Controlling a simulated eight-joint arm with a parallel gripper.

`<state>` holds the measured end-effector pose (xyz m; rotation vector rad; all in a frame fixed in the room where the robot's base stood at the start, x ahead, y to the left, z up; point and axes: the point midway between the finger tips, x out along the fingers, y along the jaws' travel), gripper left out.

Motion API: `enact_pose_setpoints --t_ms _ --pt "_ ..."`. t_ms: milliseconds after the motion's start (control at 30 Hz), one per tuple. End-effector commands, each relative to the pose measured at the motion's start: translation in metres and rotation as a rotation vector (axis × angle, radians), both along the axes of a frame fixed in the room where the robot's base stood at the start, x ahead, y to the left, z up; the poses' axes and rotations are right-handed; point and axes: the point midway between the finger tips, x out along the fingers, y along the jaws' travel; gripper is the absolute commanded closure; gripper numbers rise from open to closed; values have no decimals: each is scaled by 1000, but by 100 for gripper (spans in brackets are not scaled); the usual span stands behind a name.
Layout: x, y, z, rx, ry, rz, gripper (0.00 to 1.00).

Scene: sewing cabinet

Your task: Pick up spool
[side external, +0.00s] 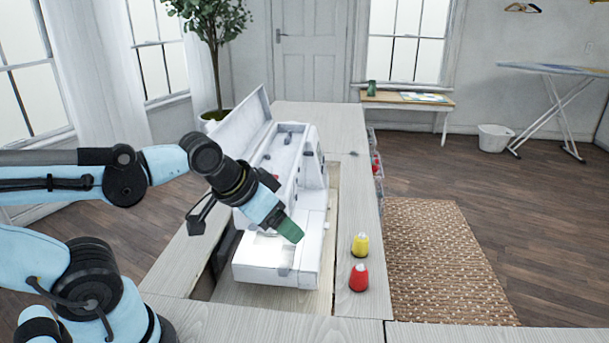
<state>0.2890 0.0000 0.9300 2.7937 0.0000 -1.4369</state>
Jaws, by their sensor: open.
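A yellow spool (360,246) and a red spool (358,279) stand upright on the pale wood cabinet top, right of the sewing machine's well. The red one is nearer the camera. My gripper (288,230) is over the white sewing machine's (277,265) bed, tilted down to the right. It is open, left of and apart from both spools. A dark green piece shows at its tip; I cannot tell whether it is a finger or something beyond. The space between the fingers is hidden.
The machine sits in a recessed well in the cabinet (347,205), its white lid (235,130) raised behind. Bare wood surrounds the spools, with the cabinet's right edge close by. Clear containers (374,150) hang along that edge farther back. A woven rug (440,260) covers the floor right.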

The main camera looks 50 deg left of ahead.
Motion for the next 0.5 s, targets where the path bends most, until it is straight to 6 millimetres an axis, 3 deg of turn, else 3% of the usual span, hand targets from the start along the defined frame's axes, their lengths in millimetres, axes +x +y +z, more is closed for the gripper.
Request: enact_pose_setpoints --t_ms 267,500 --pt "14 -1 12 -11 44 12 29" --pt "56 -6 35 -39 173 51 29"
